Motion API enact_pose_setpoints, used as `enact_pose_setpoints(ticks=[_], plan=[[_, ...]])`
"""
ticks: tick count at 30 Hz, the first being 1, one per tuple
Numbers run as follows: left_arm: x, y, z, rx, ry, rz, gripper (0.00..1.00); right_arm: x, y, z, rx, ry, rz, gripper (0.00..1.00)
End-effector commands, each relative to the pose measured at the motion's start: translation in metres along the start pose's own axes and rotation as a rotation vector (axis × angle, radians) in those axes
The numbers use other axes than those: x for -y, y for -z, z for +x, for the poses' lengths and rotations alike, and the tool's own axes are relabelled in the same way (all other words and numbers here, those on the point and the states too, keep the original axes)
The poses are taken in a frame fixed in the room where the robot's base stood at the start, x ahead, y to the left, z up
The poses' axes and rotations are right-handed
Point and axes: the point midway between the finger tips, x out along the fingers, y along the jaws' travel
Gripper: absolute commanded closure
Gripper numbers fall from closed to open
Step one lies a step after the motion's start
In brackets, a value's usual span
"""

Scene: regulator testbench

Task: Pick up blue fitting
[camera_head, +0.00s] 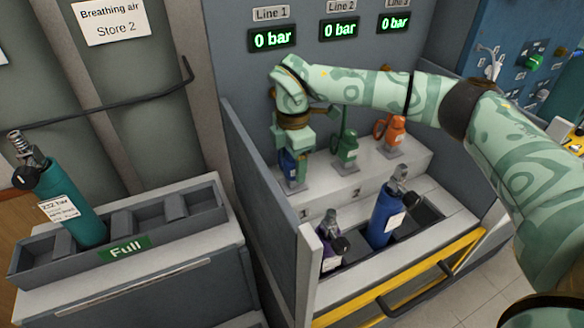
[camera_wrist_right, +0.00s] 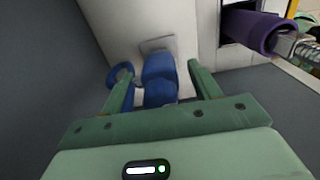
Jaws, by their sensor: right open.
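The blue fitting (camera_head: 290,167) stands upright on the ledge at position 1, under the Line 1 display. My right gripper (camera_head: 296,170) reaches down over it and hides most of it in the head view. In the right wrist view, the blue fitting (camera_wrist_right: 158,82) with its round blue handwheel lies between the two green fingers of my right gripper (camera_wrist_right: 158,78). The fingers are open, one on each side of it. I cannot tell whether either finger touches it. My left gripper is not in view.
A green fitting (camera_head: 345,149) and an orange fitting (camera_head: 392,130) stand to the right. Purple (camera_head: 330,240) and blue (camera_head: 383,217) cylinders stand in the front well. A grey side wall (camera_head: 262,185) is close on the left. A teal cylinder (camera_head: 72,205) leans in the rack labelled Full.

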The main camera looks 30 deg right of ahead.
Motion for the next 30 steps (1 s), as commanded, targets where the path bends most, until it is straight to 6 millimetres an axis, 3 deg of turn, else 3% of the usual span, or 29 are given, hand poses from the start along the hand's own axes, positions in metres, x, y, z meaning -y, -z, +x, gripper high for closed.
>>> enact_pose_setpoints(ticks=[2,6,8,17,30], plan=[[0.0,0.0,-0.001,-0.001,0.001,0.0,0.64,0.0,0.0,-0.001,0.0,-0.001,0.0,0.41],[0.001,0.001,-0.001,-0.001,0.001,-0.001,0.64,0.0,0.0,-0.001,0.0,-0.001,0.0,0.8],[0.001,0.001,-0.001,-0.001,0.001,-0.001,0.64,0.0,0.0,-0.001,0.0,0.0,0.0,0.95],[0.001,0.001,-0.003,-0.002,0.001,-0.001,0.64,-0.001,0.0,-0.007,-0.001,-0.003,0.0,0.95],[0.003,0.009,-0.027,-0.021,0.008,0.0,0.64,-0.001,0.0,-0.093,0.0,-0.005,-0.001,0.95]])
